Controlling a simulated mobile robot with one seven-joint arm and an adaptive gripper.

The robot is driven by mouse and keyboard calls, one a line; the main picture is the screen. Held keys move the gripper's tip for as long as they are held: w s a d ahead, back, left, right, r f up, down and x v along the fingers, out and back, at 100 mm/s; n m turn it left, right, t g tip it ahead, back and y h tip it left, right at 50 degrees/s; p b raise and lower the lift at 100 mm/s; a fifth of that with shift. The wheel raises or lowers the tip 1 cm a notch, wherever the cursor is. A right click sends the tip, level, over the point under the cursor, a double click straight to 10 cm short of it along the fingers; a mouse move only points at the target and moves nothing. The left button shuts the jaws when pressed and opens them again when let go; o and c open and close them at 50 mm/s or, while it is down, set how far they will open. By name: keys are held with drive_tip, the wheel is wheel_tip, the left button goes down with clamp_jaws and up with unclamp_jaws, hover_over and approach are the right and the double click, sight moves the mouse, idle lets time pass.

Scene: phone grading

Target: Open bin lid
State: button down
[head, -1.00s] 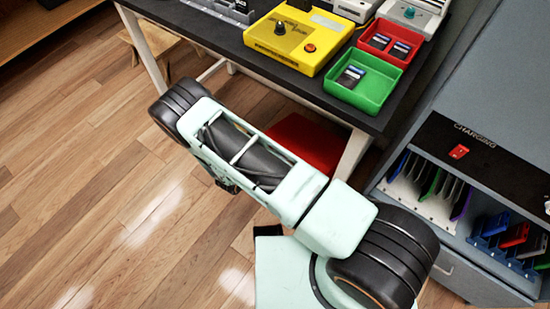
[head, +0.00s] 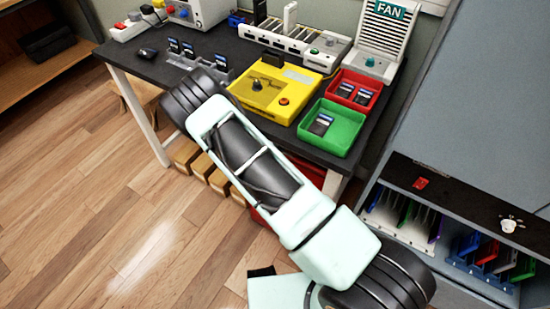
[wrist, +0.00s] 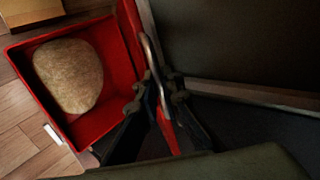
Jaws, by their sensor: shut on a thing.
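The red bin (wrist: 105,128) is open at the left of the wrist view, with a beige lumpy thing (wrist: 70,75) inside. A red lid (wrist: 132,30) shows as a narrow strip at the bin's right side, steeply tilted and nearly edge-on. A curved silver handle (wrist: 151,52) is beside it. My gripper (wrist: 162,92) is shut on the handle, right of the bin opening. In the head view, red parts of the bin (head: 264,222) show below the table beside my arm; my gripper is hidden there.
The black table (head: 215,48) holds a yellow device (head: 275,92), a green tray (head: 340,138) and a red tray (head: 365,78). A grey cabinet with slots (head: 420,180) stands at right. Brown boxes (head: 215,178) sit under the table. The wood floor at left is clear.

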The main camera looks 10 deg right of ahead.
drive_tip(key=shift+w+d+r, duration=0.2)
drive_tip(key=shift+w+d, duration=0.05)
drive_tip(key=shift+w, duration=0.1)
drive_tip(key=c, duration=2.1)
unclamp_jaws()
drive_tip(key=shift+s+a, duration=0.1)
drive_tip(key=v, duration=1.2)
